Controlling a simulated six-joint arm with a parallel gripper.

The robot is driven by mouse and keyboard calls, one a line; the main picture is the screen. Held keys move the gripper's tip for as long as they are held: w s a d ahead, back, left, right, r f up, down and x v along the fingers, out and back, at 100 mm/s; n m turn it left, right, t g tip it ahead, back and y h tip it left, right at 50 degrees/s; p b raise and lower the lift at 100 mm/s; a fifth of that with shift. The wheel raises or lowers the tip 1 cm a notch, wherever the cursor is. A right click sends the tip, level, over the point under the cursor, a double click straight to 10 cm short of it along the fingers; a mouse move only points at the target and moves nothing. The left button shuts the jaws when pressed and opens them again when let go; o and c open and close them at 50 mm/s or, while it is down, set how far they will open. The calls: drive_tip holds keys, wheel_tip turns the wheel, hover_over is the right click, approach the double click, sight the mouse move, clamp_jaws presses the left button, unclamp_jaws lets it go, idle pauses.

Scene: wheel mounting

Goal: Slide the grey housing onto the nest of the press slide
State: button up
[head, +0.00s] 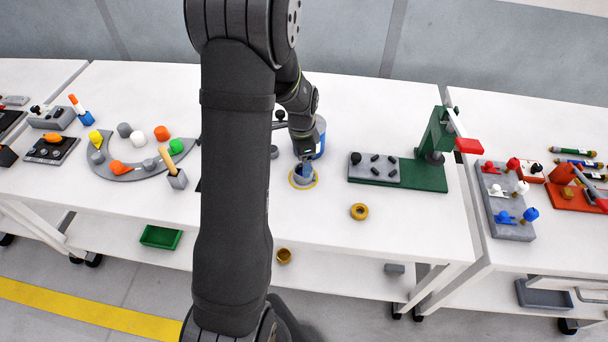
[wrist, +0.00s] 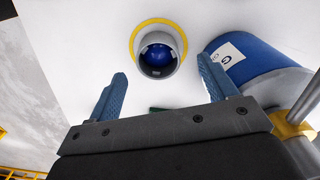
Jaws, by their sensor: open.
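The grey housing (head: 303,178) stands on a yellow ring mark on the white table, just below my gripper (head: 304,160). In the wrist view the housing (wrist: 159,70) is a round grey cup with a blue inside, seen from above. My gripper (wrist: 162,70) is open, its two blue fingers spread on either side of the view with nothing between them; the housing lies beyond the fingertips. The green press (head: 437,140) stands to the right. Its base carries a grey slide plate (head: 383,179) with a black knob and several dark pegs. I cannot make out which part is the nest.
A blue cylinder with a white label (wrist: 245,58) stands close beside the housing. A brass ring (head: 359,211) lies near the table's front edge. A curved grey tray (head: 125,173) with coloured pieces is at left. The table between housing and press is clear.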

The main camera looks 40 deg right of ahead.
drive_tip(key=shift+s+d+f, duration=0.1)
drive_tip(key=shift+s+f, duration=0.05)
drive_tip(key=shift+f, duration=1.2)
drive_tip(key=shift+s+d+f, duration=0.1)
drive_tip(key=shift+f, duration=1.2)
drive_tip(key=c, duration=1.2)
